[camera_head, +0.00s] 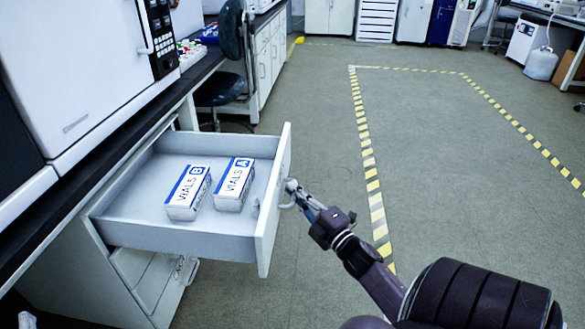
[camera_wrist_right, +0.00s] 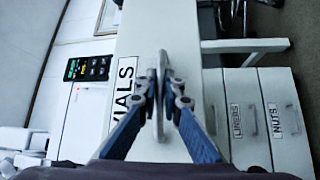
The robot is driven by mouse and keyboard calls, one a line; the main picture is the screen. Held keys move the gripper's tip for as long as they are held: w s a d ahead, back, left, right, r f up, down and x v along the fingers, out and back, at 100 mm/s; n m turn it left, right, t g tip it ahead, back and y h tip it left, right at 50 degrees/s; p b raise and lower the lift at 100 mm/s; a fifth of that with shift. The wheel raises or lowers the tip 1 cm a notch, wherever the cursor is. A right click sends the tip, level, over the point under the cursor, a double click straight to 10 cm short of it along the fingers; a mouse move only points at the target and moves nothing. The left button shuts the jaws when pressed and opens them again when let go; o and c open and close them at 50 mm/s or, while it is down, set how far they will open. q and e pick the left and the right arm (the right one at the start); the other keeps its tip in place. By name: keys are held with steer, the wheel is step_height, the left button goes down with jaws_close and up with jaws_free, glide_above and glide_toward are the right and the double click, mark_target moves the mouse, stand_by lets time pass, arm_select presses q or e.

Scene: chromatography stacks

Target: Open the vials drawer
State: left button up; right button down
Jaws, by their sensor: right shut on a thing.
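The vials drawer (camera_head: 183,238) is pulled far out from under the bench in the head view. Two white boxes with blue labels lie inside it, VIALS B (camera_head: 188,192) and VIALS A (camera_head: 234,184). My right gripper (camera_head: 290,193) is at the outer face of the drawer front, shut on the handle. In the right wrist view, the blue fingers of that gripper (camera_wrist_right: 165,85) close around the handle beside the VIALS label (camera_wrist_right: 123,92). My left gripper is in neither view.
Lower drawers labelled LINERS (camera_wrist_right: 236,120) and NUTS (camera_wrist_right: 274,120) are shut. A dark bench (camera_head: 150,115) carries a large white instrument (camera_head: 70,70). A chair (camera_head: 225,85) stands behind the drawer. Open floor (camera_head: 330,150) with striped tape lies to the right.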

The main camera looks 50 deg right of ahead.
steer(key=shift+f, duration=0.15)
steer(key=c, duration=2.1)
jaws_free()
steer(key=s+a+f, duration=0.1)
steer(key=s, duration=1)
steer(key=shift+s+a+f, duration=0.25)
steer(key=shift+s+a, duration=0.1)
steer(key=shift+s, duration=0.05)
